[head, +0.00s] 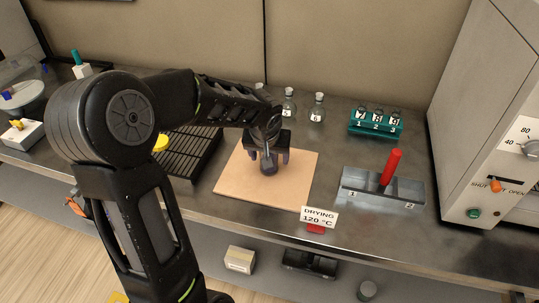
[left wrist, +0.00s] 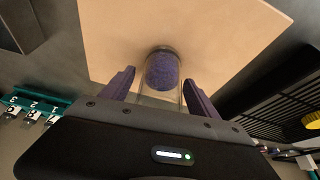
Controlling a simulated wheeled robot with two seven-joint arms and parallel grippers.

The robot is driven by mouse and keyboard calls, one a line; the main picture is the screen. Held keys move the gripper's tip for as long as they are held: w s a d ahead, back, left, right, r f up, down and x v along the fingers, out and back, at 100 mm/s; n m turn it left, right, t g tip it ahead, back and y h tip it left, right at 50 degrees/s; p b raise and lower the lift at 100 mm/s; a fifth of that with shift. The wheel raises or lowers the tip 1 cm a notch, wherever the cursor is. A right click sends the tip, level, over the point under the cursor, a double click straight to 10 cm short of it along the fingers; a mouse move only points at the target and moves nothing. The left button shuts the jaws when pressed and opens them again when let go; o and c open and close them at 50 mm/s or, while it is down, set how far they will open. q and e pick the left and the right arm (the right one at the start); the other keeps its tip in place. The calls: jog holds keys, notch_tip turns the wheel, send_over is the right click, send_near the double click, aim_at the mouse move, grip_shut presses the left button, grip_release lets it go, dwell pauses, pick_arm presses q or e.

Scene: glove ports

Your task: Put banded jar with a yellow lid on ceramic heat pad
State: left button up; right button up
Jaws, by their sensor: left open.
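A yellow round lid (head: 160,143) shows beside the black slatted rack, partly hidden behind my left arm; its jar and any band cannot be made out. The yellow top also shows at the right edge of the left wrist view (left wrist: 312,120). A square beige pad (head: 302,165), which looks like the ceramic heat pad, lies flat on the bench. My left gripper (head: 268,157) is open low over the pad, its fingers on either side of a clear glass vessel with purple contents (left wrist: 162,72). No yellow lid shows on this vessel. My right gripper is out of view.
The black slatted rack (head: 192,150) lies left of the pad. Stoppered flasks (head: 318,108) and a teal numbered rack (head: 375,122) stand behind. A grey block with a red handle (head: 390,168) stands right. A "DRYING 120 °C" sign (head: 319,217) stands at the front edge.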

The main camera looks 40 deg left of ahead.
pick_arm(q)
jog(key=v, duration=1.2)
jog(key=shift+b, duration=0.3)
